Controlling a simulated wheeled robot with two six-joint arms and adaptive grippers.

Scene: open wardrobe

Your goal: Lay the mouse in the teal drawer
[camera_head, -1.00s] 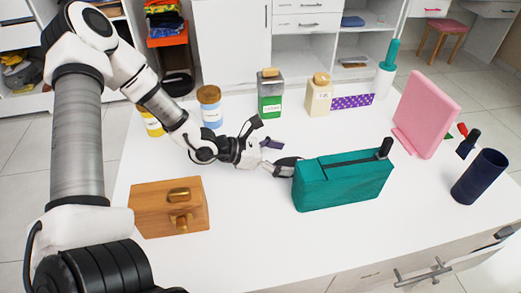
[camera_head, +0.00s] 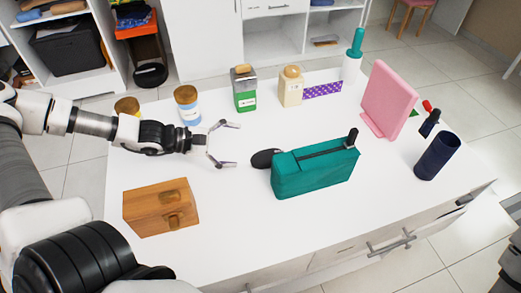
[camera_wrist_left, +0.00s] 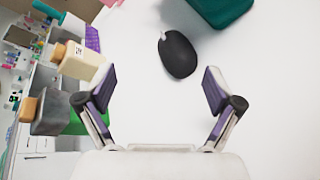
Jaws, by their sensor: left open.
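The black mouse (camera_head: 265,158) lies on the white table, close against the left end of a teal box (camera_head: 312,172). This box has a dark strip along its top and a black upright piece at its right end; I see no opened drawer on it. My left gripper (camera_head: 236,145) is open and empty, to the left of the mouse and apart from it. In the left wrist view the mouse (camera_wrist_left: 178,54) lies beyond the open fingertips (camera_wrist_left: 156,80), with a corner of the teal box (camera_wrist_left: 220,8) above. My right gripper is not seen.
A wooden box with knobs (camera_head: 150,210) stands front left. Jars, a green-labelled bottle (camera_head: 245,95) and a cream bottle (camera_head: 290,90) line the back. A pink panel (camera_head: 388,98) and a dark cup (camera_head: 437,157) stand right. The table's front middle is clear.

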